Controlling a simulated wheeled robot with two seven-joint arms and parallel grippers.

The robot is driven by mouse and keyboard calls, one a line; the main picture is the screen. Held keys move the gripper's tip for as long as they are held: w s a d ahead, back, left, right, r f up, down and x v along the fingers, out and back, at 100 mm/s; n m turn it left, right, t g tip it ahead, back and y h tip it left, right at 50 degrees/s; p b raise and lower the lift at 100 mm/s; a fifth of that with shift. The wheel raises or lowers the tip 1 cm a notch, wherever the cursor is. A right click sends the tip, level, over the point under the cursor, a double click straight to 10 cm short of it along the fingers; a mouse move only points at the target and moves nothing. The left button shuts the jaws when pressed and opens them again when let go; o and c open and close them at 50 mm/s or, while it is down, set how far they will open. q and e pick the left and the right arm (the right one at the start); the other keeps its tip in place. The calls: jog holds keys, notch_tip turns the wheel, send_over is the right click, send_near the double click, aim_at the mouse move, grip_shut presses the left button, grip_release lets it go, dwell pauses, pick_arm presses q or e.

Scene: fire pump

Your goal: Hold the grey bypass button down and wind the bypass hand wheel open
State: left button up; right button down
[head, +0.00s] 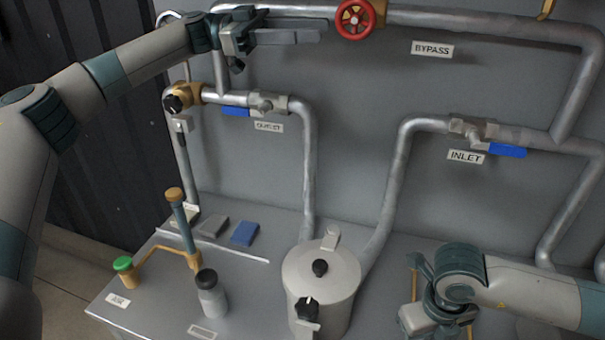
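The red hand wheel (355,18) sits on the upper pipe, above and left of the BYPASS label (432,49). My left gripper (322,30) is just left of the wheel, its long fingers pointing right towards it. I see a small gap and no grip on the wheel. The fingers overlap in this view, so their opening is unclear. A flat grey block (214,226) lies on the bench beside a blue one; I cannot tell whether it is the bypass button. My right gripper (432,325) is low at the right over the bench, its fingertips not clearly visible.
The blue block (245,233), a lever with a tan knob (180,225), a green-capped post (123,268), a grey bottle (211,295) and a round pot (322,285) stand on the bench (265,285). Blue-handled OUTLET (236,111) and INLET (508,151) valves are on the pipes.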

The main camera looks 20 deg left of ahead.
pick_arm(q)
jog(key=shift+s+d+f+m+h, duration=0.1)
jog(key=shift+s+f+m+h, duration=0.5)
jog(key=shift+m, duration=0.85)
jog(key=shift+s+f+m+h, duration=0.35)
jog(key=shift+s+f+m, duration=0.45)
jog(key=shift+m, duration=0.7)
jog(key=shift+s+d+f+m+h, duration=0.1)
jog(key=shift+s+f+m+h, duration=0.5)
jog(key=shift+m, duration=0.85)
